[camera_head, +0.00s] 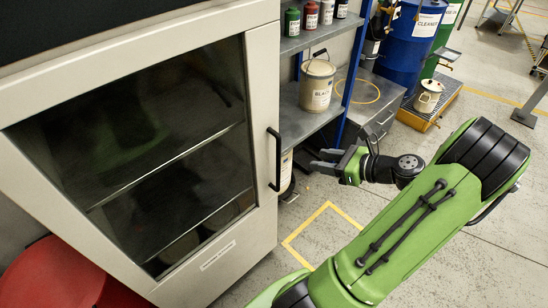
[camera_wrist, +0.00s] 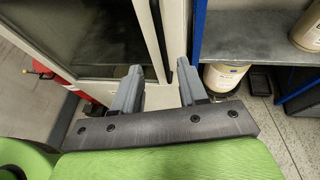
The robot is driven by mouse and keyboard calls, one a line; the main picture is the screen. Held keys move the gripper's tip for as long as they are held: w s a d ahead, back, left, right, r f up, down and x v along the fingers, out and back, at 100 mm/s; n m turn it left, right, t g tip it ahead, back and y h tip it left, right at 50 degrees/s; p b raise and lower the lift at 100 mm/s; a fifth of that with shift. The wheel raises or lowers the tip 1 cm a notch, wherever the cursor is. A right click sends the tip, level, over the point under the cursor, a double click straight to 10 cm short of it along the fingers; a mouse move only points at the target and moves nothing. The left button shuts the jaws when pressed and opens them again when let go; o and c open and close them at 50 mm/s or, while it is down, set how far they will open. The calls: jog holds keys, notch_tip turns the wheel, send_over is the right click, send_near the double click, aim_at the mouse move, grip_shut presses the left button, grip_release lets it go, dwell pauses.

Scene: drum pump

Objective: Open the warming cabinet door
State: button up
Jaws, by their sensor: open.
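The warming cabinet (camera_head: 190,30) fills the left of the head view. Its pale door (camera_head: 262,90) with a dark glass window looks shut. A black vertical bar handle (camera_head: 275,160) is on the door's right side. My gripper (camera_head: 316,160) is to the right of the handle at about its height, open, with nothing seen between its fingers. In the wrist view my gripper (camera_wrist: 157,75) has its two fingers apart, pointing at the pale door frame. A dark upright bar (camera_wrist: 163,40), apparently the handle, shows between and beyond the fingertips. I cannot see contact.
A blue-framed shelf (camera_head: 305,120) with paint cans and a tin (camera_head: 317,85) stands right of the cabinet. A red round object (camera_head: 55,275) is at lower left. Drums (camera_head: 410,45) stand behind. The floor before the shelf, marked with yellow tape (camera_head: 312,222), is clear.

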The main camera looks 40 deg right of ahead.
aim_at(279, 153)
jog(key=b+x, duration=0.4)
jog(key=x, duration=1.1)
jog(key=shift+w, duration=0.4)
grip_shut()
